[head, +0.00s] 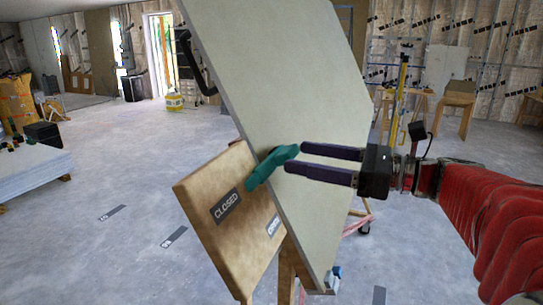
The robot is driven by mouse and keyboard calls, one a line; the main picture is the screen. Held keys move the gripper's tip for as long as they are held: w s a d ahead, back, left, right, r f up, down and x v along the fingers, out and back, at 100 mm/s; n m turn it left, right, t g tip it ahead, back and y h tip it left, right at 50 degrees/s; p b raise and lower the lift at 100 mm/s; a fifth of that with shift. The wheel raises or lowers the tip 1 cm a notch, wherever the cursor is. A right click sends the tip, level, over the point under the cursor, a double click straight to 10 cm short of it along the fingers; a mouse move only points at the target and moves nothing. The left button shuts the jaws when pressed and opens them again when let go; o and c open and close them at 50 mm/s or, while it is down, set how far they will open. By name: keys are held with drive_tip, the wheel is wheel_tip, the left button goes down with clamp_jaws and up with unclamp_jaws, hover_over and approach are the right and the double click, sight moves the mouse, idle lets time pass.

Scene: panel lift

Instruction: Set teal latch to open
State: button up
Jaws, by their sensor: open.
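The teal latch (268,168) sits at the left edge of a large pale panel (285,75), overlapping a brown wooden board (205,190). It slants from upper right to lower left. Its lower end is close to a dark "CLOSED" label (227,206) on the board. A second label (273,227) is partly hidden by the panel's edge. My gripper (295,159) comes in from the right with two purple fingers apart. Its fingertips are beside the latch's upper right end; I cannot tell whether they touch it.
The pale panel stands tilted and fills the middle of the view, with a dark handle (196,65) on its left edge. A wooden leg (287,270) shows below. White sheets (30,178) are stacked at left. The grey floor (110,180) between is mostly clear.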

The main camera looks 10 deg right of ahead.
drive_tip(key=shift+x, duration=1.2)
drive_tip(key=shift+c, duration=0.6)
drive_tip(key=c, duration=1.4)
